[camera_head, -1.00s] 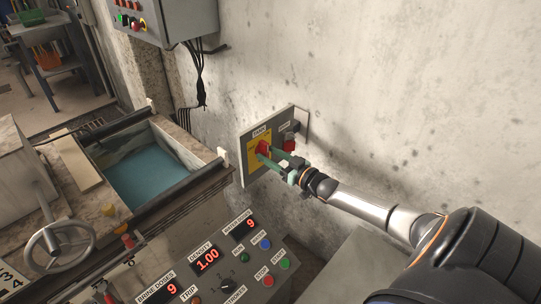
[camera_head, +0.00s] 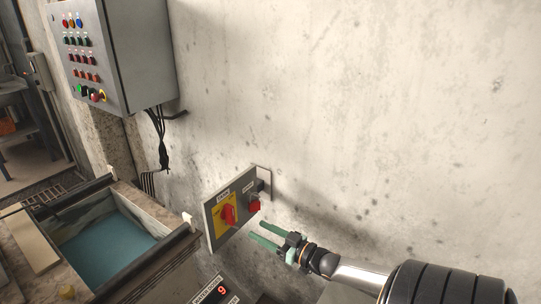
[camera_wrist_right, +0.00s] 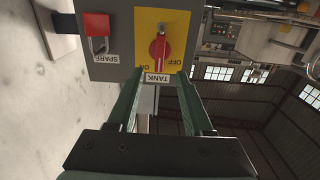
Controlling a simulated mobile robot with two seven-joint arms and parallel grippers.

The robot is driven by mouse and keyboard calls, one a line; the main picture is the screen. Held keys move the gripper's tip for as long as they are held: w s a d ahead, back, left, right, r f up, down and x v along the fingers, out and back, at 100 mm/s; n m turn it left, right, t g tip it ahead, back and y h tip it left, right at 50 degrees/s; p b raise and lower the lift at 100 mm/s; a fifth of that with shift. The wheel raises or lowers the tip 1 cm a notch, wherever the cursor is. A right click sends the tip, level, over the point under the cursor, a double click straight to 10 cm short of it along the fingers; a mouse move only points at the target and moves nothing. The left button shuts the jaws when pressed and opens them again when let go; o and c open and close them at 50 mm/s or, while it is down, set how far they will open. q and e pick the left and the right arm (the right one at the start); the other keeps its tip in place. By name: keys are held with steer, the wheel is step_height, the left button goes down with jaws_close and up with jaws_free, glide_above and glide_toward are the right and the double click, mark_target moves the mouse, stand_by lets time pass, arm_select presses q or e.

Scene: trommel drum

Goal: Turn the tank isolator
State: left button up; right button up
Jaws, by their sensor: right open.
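The tank isolator is a red rotary handle (camera_head: 228,215) on a yellow plate, on a grey panel (camera_head: 213,226) by the wall. In the right wrist view the handle (camera_wrist_right: 160,48) shows upside down, lined up roughly vertically in the picture. The TANK label (camera_wrist_right: 157,78), ON and OFF marks are readable there; I cannot tell which mark it points to. My right gripper (camera_head: 257,230) has green fingers, open and empty, a short way out from the panel, apart from the handle. In the wrist view its fingers (camera_wrist_right: 160,76) reach toward the TANK label. My left gripper is out of view.
A red padlocked SPARE switch (camera_head: 254,203) sits beside the isolator on the same panel; its red padlock (camera_wrist_right: 97,30) shows in the wrist view. A control cabinet (camera_head: 145,60) hangs above left.

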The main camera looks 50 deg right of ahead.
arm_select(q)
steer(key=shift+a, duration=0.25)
arm_select(e)
steer(key=shift+s+d, duration=0.1)
steer(key=shift+s, duration=1.25)
arm_select(q)
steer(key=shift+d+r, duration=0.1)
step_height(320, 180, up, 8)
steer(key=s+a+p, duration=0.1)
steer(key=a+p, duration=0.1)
steer(key=p, duration=0.7)
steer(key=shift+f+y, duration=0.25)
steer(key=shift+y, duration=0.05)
arm_select(e)
steer(key=s+a+f+g, duration=0.1)
steer(key=s+a+g, duration=0.2)
steer(key=a, duration=0.7)
steer(key=s+a+f+g, duration=0.2)
steer(key=s+a, duration=0.4)
steer(key=a, duration=0.4)
steer(key=s+a+f+n+g, duration=0.1)
steer(key=s+a, duration=0.4)
steer(key=a, duration=0.5)
steer(key=f+g, duration=0.1)
steer(key=g, duration=0.1)
steer(key=shift+a+f+g+y, duration=0.2)
steer(key=shift+a+g+y, duration=0.1)
steer(key=shift+y, duration=0.1)
